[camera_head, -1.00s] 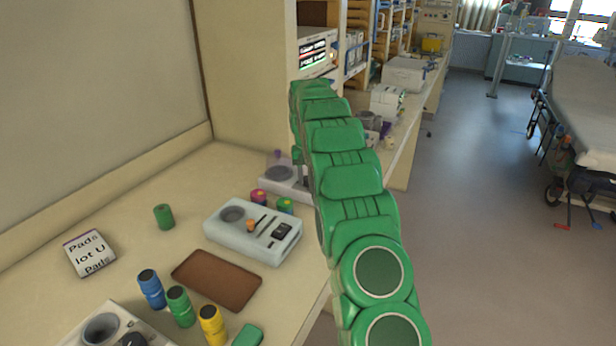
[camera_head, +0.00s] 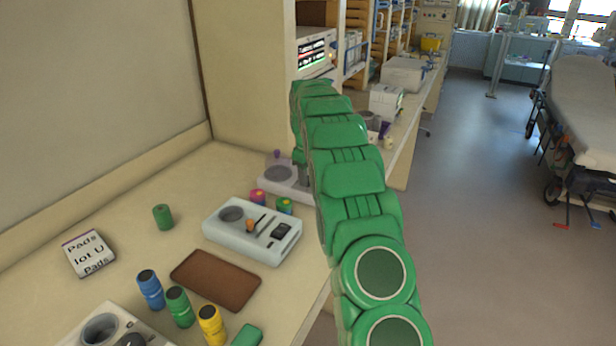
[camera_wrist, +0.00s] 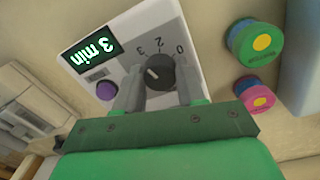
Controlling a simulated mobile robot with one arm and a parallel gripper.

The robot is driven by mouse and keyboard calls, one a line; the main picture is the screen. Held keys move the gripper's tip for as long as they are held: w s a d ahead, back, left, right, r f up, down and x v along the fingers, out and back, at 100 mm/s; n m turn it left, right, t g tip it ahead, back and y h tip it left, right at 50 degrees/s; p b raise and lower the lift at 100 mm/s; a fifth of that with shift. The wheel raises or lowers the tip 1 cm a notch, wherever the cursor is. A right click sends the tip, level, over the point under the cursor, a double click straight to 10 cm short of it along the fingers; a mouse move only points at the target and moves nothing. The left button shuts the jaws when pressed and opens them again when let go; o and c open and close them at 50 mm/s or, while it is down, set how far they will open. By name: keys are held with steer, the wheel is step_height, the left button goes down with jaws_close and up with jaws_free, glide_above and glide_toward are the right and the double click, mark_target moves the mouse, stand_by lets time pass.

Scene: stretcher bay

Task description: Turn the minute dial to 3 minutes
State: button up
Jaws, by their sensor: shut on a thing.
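The black minute dial (camera_wrist: 160,73) sits on a white device (camera_wrist: 165,20) in the wrist view. My gripper (camera_wrist: 160,90) is shut on the dial, with a grey finger on each side. The dial's white mark lies toward its left side, on the side of the printed 3. A purple button (camera_wrist: 106,90) is beside the dial. In the head view the device (camera_head: 272,178) stands at the back of the counter, and my arm hides its dial.
Green and pink round containers (camera_wrist: 254,42) (camera_wrist: 257,96) stand close beside the device. A second white device (camera_head: 252,232) is nearer on the counter, with a brown mat (camera_head: 216,280) and several coloured bottles in front.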

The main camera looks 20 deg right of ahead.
steer(key=shift+w+r+n, duration=0.1)
steer(key=shift+n, duration=0.3)
steer(key=o, duration=1)
steer(key=shift+o, duration=0.2)
step_height(320, 180, up, 7)
steer(key=shift+a+r, duration=0.1)
steer(key=shift+a, duration=0.05)
steer(key=shift+r, duration=0.25)
